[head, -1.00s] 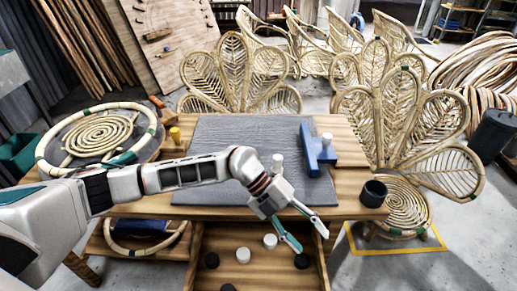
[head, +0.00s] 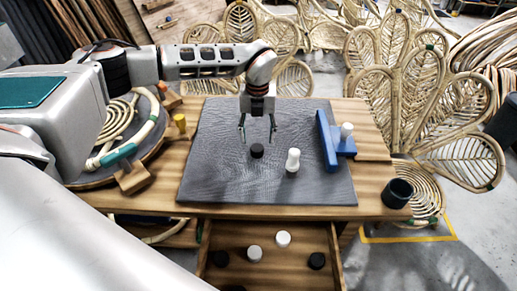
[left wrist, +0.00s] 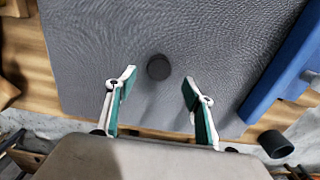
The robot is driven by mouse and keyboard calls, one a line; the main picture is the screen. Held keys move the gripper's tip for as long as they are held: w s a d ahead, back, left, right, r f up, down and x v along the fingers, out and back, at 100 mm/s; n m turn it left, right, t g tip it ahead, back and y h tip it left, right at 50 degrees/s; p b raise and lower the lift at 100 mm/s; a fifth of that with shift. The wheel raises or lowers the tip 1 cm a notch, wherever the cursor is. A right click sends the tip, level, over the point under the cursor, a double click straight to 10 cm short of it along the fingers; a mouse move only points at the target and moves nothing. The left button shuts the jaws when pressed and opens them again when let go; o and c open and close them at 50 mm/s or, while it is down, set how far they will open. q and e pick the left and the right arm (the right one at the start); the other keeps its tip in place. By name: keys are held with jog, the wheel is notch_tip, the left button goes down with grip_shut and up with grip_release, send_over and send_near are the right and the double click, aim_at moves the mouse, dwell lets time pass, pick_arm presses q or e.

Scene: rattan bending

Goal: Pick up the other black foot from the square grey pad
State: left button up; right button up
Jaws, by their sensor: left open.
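A short round black foot (head: 257,151) stands on the square grey pad (head: 215,150), near its middle. My left gripper (head: 258,137) is over the pad, pointing down, with its two fingers spread and empty. In the head view the foot shows just below and between the fingertips. In the left wrist view the black foot (left wrist: 159,67) lies a little beyond the open fingertips (left wrist: 159,83), centred between them. The fingers do not appear to touch it. My right gripper is not in view.
A white knobbed piece (head: 293,160) stands on the pad close to the right of the foot. A blue fixture (head: 327,142) with a white peg stands at the pad's right side. A dark cup (head: 397,193) is at the right. An open drawer (head: 210,240) below holds black and white pieces.

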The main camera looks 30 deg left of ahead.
aim_at(257, 147)
pick_arm(q)
notch_tip(257, 147, down, 6)
jog(key=shift+a+r, duration=0.15)
jog(key=c, duration=1)
